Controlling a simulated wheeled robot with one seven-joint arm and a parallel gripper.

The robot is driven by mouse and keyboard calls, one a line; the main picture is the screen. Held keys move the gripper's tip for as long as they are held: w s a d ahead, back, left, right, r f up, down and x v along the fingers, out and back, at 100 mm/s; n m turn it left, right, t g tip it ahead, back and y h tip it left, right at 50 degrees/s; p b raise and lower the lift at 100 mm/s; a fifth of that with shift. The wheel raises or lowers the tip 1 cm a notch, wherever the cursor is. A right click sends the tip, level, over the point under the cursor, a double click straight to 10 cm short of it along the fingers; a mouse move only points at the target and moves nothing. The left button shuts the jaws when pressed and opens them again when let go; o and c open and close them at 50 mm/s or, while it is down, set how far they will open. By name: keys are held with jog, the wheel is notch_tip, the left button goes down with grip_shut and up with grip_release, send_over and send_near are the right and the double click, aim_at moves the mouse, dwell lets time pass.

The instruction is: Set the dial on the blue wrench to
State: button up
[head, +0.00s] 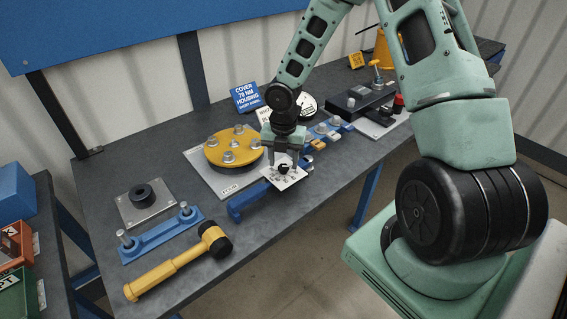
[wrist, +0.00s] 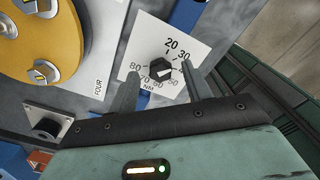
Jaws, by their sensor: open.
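The blue wrench (head: 246,202) lies near the table's front edge, partly hidden under my gripper. Its white dial plate (head: 285,181) carries a black knob (wrist: 163,68) and a printed scale in NM. In the wrist view, 20, 30, 70 and 80 are readable; other numbers are partly covered, and the setting is unclear. My gripper (wrist: 158,70) is open above the plate, one finger on each side of the knob. I cannot tell whether they touch it. My gripper also shows in the head view (head: 284,155).
A yellow flange (head: 235,146) with several bolts sits behind the wrench. A blue sign (head: 247,97) reads "COVER 75 NM HOUSING". A yellow mallet (head: 178,270), a blue bar (head: 160,238) with two bolts and a plate with a black ring (head: 143,194) lie left.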

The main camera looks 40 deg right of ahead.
jog(key=shift+f, duration=0.7)
jog(key=c, duration=1)
jog(key=shift+m, duration=0.3)
